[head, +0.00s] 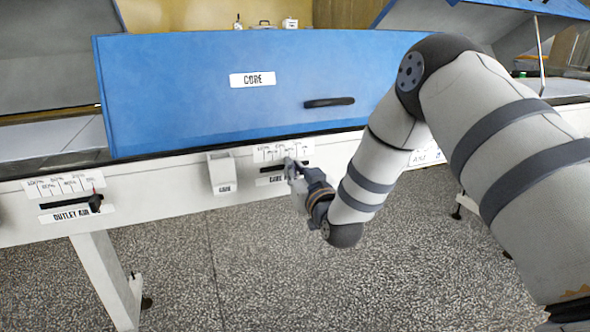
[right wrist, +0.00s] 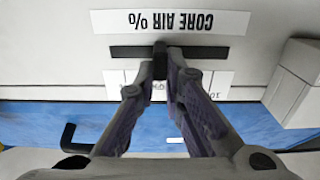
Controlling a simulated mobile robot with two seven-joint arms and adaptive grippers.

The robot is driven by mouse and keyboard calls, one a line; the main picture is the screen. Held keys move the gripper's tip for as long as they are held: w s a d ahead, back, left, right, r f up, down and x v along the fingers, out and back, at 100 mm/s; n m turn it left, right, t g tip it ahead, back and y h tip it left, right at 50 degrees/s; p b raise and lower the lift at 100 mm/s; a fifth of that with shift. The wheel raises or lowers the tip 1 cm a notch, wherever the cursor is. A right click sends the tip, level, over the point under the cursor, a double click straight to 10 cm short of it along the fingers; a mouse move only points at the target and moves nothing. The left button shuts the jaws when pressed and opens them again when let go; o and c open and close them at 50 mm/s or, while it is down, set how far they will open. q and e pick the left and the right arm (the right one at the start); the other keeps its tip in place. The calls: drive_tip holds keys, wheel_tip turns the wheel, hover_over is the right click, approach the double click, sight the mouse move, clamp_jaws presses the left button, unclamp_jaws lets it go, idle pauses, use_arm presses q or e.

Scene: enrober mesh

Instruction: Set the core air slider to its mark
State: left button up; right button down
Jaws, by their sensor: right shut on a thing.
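The core air slider is a dark knob (right wrist: 160,45) in a black horizontal slot (right wrist: 215,53), seen upside down in the right wrist view. Its label (right wrist: 170,22) reads CORE AIR %. My right gripper (right wrist: 161,62) is shut on the knob, with a fingertip on either side of it. In the head view my right gripper (head: 292,169) is at the white front rail, covering the knob and part of the label. The white scale card (head: 268,152) with tick marks is above the slot; the fingers hide much of it in the wrist view. My left gripper is not in view.
A blue CORE hood (head: 200,95) with a black handle (head: 329,102) stands above the rail. A small white box (head: 223,173) juts out left of the slider. Farther left is the OUTLET AIR slider (head: 95,202). The floor in front is clear.

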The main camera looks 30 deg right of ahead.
drive_tip(key=shift+w+a, duration=0.25)
drive_tip(key=shift+a, duration=0.75)
drive_tip(key=c, duration=1.7)
unclamp_jaws()
drive_tip(key=v, duration=1.2)
drive_tip(key=shift+s+d, duration=0.1)
drive_tip(key=shift+f, duration=0.1)
